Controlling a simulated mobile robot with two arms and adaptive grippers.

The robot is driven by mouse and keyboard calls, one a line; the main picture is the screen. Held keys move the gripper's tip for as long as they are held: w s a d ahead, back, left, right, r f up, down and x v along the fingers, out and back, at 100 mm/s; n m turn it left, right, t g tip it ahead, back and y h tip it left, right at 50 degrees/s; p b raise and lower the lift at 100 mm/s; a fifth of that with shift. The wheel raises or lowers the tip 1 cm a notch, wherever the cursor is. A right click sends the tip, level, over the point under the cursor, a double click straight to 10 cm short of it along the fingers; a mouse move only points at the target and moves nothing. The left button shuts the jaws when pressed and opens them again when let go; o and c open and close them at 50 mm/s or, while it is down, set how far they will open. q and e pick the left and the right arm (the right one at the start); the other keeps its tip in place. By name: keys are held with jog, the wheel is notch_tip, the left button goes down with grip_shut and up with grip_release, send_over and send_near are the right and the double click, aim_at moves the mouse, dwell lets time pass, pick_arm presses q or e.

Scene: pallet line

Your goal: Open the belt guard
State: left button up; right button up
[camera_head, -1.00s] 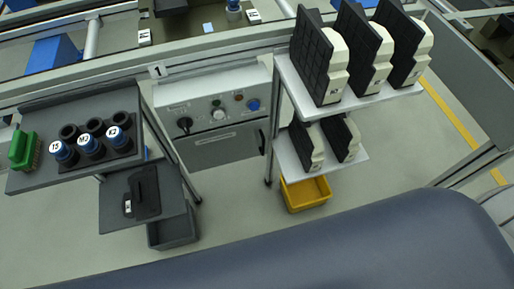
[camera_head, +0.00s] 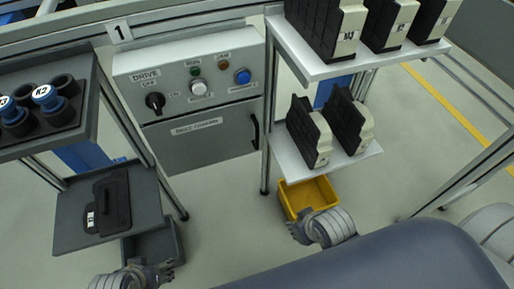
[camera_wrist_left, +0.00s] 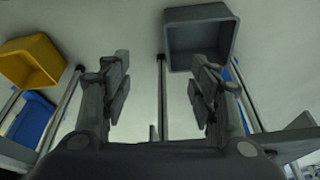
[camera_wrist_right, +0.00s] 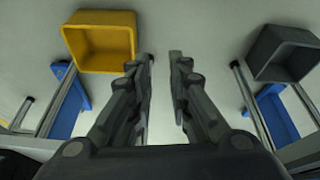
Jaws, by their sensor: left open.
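The belt guard appears to be the grey front panel (camera_head: 200,143) under the drive control box. It has a small label, too blurred to read surely, and a dark upright handle (camera_head: 254,131) at its right edge. The panel looks shut. My left gripper (camera_head: 165,271) is at the bottom left of the head view, below and apart from the panel. In the left wrist view its fingers (camera_wrist_left: 160,82) are wide apart and empty. My right gripper (camera_head: 297,232) is near the yellow bin, apart from the handle. Its fingers (camera_wrist_right: 163,58) are empty, with a narrow gap between them.
The control box (camera_head: 190,75) has a black knob and coloured buttons. A dark shelf stand (camera_head: 75,225) stands left, above a grey bin (camera_head: 168,243). A white shelf stand (camera_head: 285,160) with black and cream parts stands right, above a yellow bin (camera_head: 308,195). Floor before the panel is clear.

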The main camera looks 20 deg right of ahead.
jog(key=w+a+r+t+y+b, duration=0.1)
jog(key=w+r+t+b, duration=0.1)
jog(key=w+r+t, duration=0.7)
pick_arm(q)
jog(key=w+d+r+t+h, duration=0.25)
jog(key=w+r+t, duration=0.4)
jog(key=r, duration=0.45)
jog(key=w+d+r+t+h, duration=0.1)
jog(key=w+d+r+t, duration=0.2)
jog(key=w+r+t, duration=0.6)
pick_arm(e)
jog(key=t+y, duration=0.3)
jog(key=t, duration=0.2)
send_near(258, 138)
jog(key=shift+n, duration=0.3)
jog(key=b+x, duration=0.2)
jog(key=x, duration=0.7)
jog(key=shift+w+f, duration=0.1)
jog(key=shift+w, duration=0.25)
pick_arm(q)
notch_tip(258, 138, up, 11)
jog(key=s+d+t+h, duration=0.1)
jog(key=t, duration=0.1)
jog(key=shift+d+r+m+h, duration=0.2)
jog(key=shift+d+m+h, duration=0.1)
jog(key=shift+m+h, duration=0.1)
pick_arm(e)
jog(key=shift+w+a, duration=0.15)
jog(key=shift+w, duration=0.3)
